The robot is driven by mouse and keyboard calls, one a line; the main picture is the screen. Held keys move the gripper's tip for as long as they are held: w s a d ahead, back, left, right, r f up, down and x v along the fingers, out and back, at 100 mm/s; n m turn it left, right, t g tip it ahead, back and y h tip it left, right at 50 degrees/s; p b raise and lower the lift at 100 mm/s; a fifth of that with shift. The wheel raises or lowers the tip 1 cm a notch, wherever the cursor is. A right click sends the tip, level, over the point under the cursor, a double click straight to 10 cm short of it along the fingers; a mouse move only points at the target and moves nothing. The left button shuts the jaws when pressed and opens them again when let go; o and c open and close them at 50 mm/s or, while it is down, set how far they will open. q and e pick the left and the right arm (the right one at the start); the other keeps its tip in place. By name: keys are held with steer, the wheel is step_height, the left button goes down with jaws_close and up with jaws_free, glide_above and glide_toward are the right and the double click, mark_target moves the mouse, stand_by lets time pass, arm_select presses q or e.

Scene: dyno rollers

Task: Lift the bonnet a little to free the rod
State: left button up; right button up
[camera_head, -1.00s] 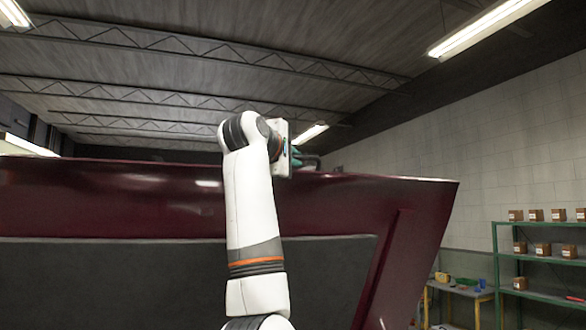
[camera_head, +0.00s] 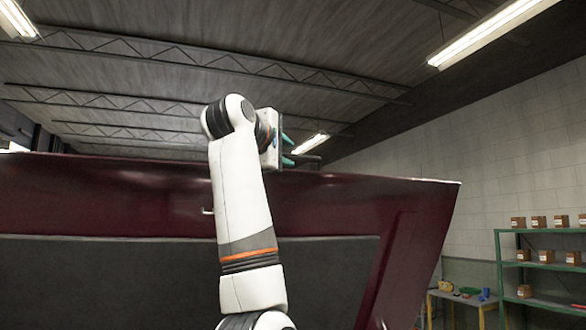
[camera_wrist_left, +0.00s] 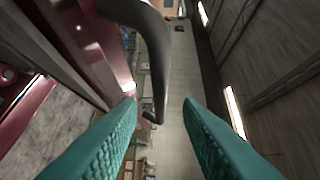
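The bonnet (camera_head: 120,205) is a wide dark red panel with a grey underside, standing raised across the head view. My left arm reaches up in front of it. My left gripper (camera_head: 288,151) is at its top edge, with two teal fingers apart. In the left wrist view the left gripper (camera_wrist_left: 160,102) is open. A dark bent bar (camera_wrist_left: 155,60), like a handle, passes between the fingers, nearer the left one, with no clear grip on it. The bonnet's red edge (camera_wrist_left: 75,45) is at left there. I cannot make out the rod for certain. My right gripper is out of view.
At the right stands a green shelf (camera_head: 541,264) with brown boxes. A yellow-legged table (camera_head: 462,296) with small items is beside it. Ceiling lights and beams are high above. The space right of the bonnet is clear near its upper corner.

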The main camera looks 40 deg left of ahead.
arm_select(q)
steer(key=b+v, duration=0.2)
steer(key=v, duration=0.5)
steer(key=shift+b, duration=0.4)
steer(key=shift+s, duration=0.1)
